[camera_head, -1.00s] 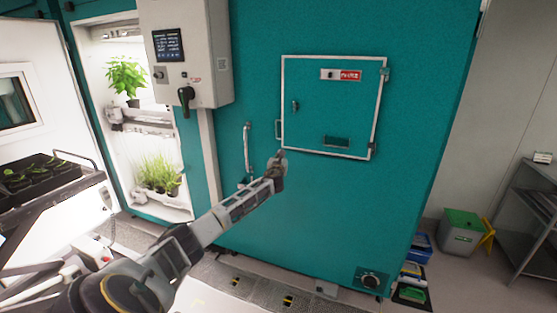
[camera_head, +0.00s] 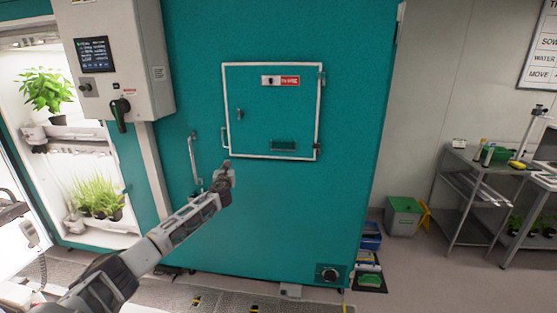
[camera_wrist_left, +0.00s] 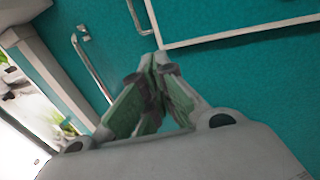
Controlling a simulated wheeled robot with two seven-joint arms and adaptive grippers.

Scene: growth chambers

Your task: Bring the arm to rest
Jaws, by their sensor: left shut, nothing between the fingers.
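My left arm (camera_head: 150,245) comes in from the lower left in the head view and reaches up toward the teal chamber wall (camera_head: 270,210). My left gripper (camera_head: 226,166) is at its end, just below the lower left corner of the white-framed hatch (camera_head: 222,110). In the left wrist view its fingertips (camera_wrist_left: 152,62) meet, and nothing shows between them. The hatch is shut. I cannot tell whether the fingertips touch the wall. My right gripper is not in view.
A vertical door handle (camera_head: 194,160) stands left of the gripper. A grey control box (camera_head: 115,60) juts out above left. An open lit chamber with plants (camera_head: 98,195) is at the left. Steel tables (camera_head: 470,170) and a green-lidded bin (camera_head: 403,215) are at the right, with open floor before them.

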